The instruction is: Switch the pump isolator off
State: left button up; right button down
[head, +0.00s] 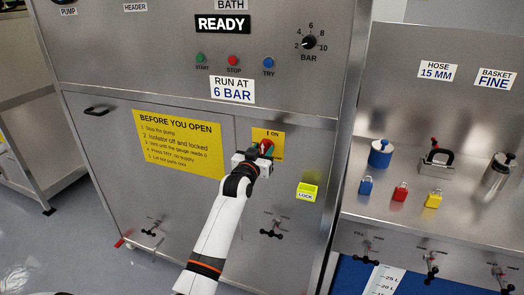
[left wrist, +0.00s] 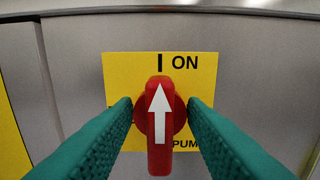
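The pump isolator is a red rotary handle with a white arrow on a yellow plate. In the left wrist view the handle (left wrist: 160,130) stands upright and its arrow points up at "I ON" on the plate (left wrist: 130,70). In the head view the yellow plate (head: 268,134) is on the cabinet front, and my left gripper (head: 264,149) is in front of it, hiding much of the handle. In the left wrist view the two green fingers (left wrist: 160,125) are apart, one on each side of the handle, with visible gaps. My right gripper is not in view.
A yellow lock box (head: 307,192) is right of the isolator. A "BEFORE YOU OPEN" sign (head: 178,142) is on the left. Blue, red (head: 400,192) and yellow padlocks stand on the right bench. Small black valve handles (head: 271,233) stick out below the isolator.

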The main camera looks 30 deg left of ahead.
pick_arm(q)
jog(key=shift+c, duration=0.4)
grip_shut()
jog(key=shift+r+n+p, duration=0.1)
jog(key=shift+n+p, duration=0.25)
jog(key=shift+n, duration=0.35)
jog(key=n, duration=0.1)
jog(key=n+p, duration=0.1)
jog(key=n, duration=0.2)
jog(key=shift+a, duration=0.25)
jog(key=n+p, duration=0.1)
jog(key=n, duration=0.3)
jog(key=n+p, duration=0.1)
jog(key=n, duration=0.3)
jog(key=f+n+p, duration=0.1)
jog(key=n, duration=0.3)
jog(key=shift+s+a, duration=0.1)
jog(key=shift+a, duration=0.15)
jog(key=shift+f+n, duration=0.1)
jog(key=shift+n, duration=0.3)
